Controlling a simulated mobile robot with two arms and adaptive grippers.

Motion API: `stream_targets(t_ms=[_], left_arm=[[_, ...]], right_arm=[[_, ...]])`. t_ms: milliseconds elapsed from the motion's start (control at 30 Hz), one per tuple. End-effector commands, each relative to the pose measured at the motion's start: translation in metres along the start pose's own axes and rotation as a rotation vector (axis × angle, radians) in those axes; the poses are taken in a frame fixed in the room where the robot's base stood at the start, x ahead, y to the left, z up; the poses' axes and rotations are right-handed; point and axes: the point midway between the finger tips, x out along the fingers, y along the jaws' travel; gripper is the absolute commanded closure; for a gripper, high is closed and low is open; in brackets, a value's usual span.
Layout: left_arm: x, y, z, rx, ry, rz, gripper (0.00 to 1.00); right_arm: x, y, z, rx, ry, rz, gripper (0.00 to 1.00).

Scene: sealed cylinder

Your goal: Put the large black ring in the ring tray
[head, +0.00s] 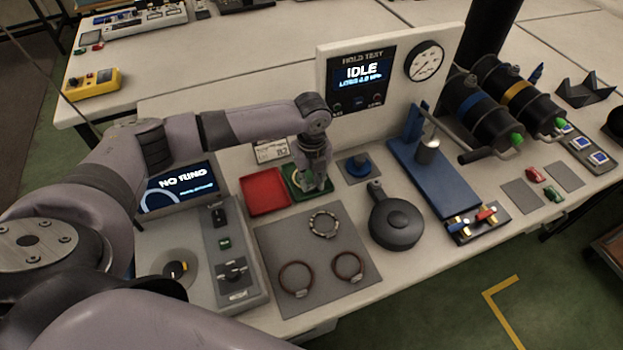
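My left gripper (316,184) points down at the right part of a small green tray (292,194), beside a red tray (266,207). A pale curved edge, perhaps a ring, shows in the green tray, partly behind the gripper. The fingertips are too small and dark to tell what is between them. On a grey mat (271,236) lie two dark brownish rings, one at the left (297,291) and one at the right (348,279), and a lighter segmented ring (324,236). I cannot make out a large black ring for certain. My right gripper is out of view.
A round dark lidded vessel (396,222) stands right of the mat. A blue-based press (432,178) is beyond it. The hold-test panel (358,85) reads "IDLE". Two black cylinders (490,115) lie at the right.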

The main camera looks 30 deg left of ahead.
Motion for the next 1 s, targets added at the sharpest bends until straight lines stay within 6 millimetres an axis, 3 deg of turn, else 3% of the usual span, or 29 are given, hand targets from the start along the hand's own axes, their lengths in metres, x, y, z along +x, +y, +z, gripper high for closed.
stream_targets(t_ms=[233, 633, 767, 1000], left_arm=[[0.000, 0.000, 0.000, 0.000, 0.001, 0.001, 0.61], [-0.007, 0.000, 0.000, -0.001, 0.000, -0.001, 0.61], [-0.026, -0.001, 0.001, 0.000, -0.002, -0.003, 0.61], [-0.079, -0.001, 0.001, 0.000, -0.002, -0.003, 0.61]], right_arm=[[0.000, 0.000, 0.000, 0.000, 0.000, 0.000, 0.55], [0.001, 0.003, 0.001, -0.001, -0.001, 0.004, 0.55], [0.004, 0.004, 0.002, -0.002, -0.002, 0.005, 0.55], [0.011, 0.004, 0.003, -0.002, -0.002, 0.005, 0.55]])
